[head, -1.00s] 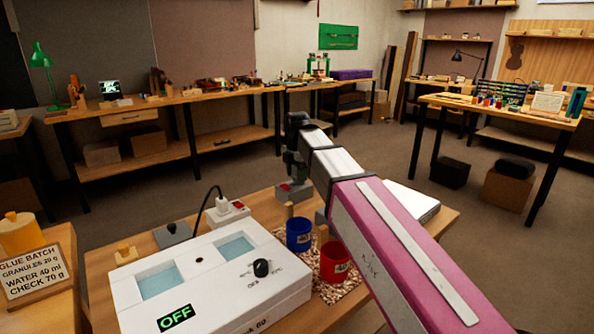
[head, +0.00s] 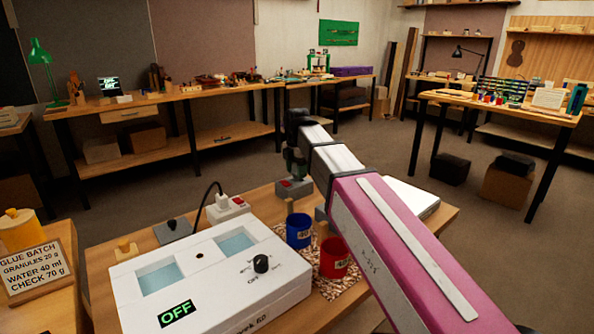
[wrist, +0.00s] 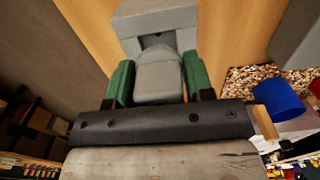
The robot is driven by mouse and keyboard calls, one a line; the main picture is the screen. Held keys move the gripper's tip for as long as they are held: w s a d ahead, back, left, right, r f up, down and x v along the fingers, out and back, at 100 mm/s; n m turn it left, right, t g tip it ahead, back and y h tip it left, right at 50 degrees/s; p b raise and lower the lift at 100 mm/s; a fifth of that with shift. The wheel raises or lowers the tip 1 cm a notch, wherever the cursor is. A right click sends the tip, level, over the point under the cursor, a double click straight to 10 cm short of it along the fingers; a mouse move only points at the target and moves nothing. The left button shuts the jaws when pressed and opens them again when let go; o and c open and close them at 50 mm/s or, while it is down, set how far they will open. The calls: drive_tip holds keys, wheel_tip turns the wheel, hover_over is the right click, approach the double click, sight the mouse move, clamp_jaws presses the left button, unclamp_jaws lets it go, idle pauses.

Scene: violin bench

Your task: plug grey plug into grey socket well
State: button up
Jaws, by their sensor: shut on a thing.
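A grey plug (wrist: 158,82) sits between the two green fingers of my gripper (wrist: 158,86) in the wrist view, and the gripper is shut on it. The plug's nose points at a grey socket block (wrist: 155,20) with a dark opening partly hidden behind the plug. I cannot tell whether the plug's tip is inside the opening. In the head view my gripper (head: 294,160) is just above a grey block with a red part (head: 293,188) at the bench's far edge. The plug is not clear there.
A white heater box (head: 210,275) reading OFF fills the bench's front. Blue (head: 299,231) and red (head: 334,258) cups stand beside it on a speckled mat, under my arm. A white outlet with a cable (head: 228,208) stands behind the box.

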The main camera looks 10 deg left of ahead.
drive_tip(key=shift+f, duration=1)
idle(0.3)
drive_tip(key=o, duration=1)
drive_tip(key=shift+c, duration=0.2)
wheel_tip(320, 180, up, 10)
drive_tip(key=shift+f, duration=0.1)
drive_tip(key=shift+r, duration=0.5)
